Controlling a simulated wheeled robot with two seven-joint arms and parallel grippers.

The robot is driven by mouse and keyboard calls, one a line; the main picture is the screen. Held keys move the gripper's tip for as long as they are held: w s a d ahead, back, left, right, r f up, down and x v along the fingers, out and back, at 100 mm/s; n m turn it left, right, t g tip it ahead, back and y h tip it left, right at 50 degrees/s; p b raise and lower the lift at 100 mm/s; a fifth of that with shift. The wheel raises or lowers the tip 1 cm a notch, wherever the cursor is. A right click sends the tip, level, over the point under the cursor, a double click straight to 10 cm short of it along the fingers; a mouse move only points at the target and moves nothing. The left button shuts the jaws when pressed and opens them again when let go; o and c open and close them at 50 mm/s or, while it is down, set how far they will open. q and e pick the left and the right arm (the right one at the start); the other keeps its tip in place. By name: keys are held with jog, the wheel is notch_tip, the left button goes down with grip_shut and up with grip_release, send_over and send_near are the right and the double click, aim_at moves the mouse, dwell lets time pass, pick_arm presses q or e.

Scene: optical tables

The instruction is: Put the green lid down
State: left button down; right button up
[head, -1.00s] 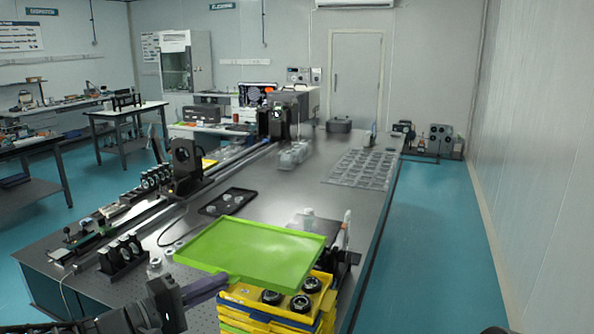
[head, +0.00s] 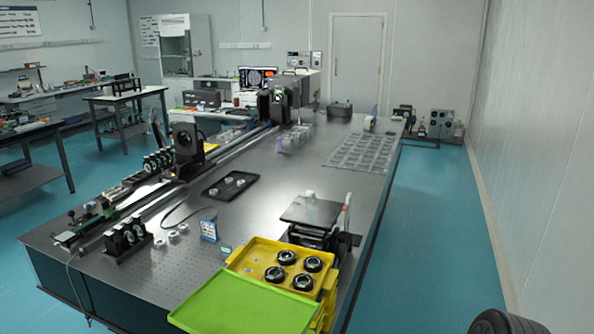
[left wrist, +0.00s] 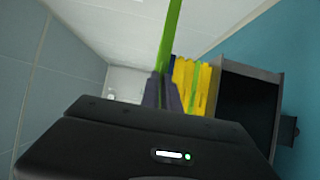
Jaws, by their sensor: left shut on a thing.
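The green lid (head: 243,306) is a flat tray-like sheet with a raised rim, at the bottom of the head view. It overlaps the near side of the yellow crate (head: 262,251) in the picture; I cannot tell whether they touch. Several black round parts (head: 303,281) lie in the crate. In the left wrist view the lid (left wrist: 171,40) shows edge-on as a thin green strip. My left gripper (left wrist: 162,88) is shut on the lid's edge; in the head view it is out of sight. My right gripper is not in view.
The crate stands at the near end of the long optical table (head: 290,165). A black lift platform (head: 312,211) stands just behind it. A small blue-white card (head: 208,229) and a black tray (head: 230,185) are to the left. Blue floor (head: 440,240) is clear at right.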

pick_arm(q)
notch_tip(320, 180, down, 12)
jog(key=s+b, duration=0.2)
jog(key=b, duration=0.8)
jog(key=shift+s+f, duration=0.2)
jog(key=shift+s, duration=0.05)
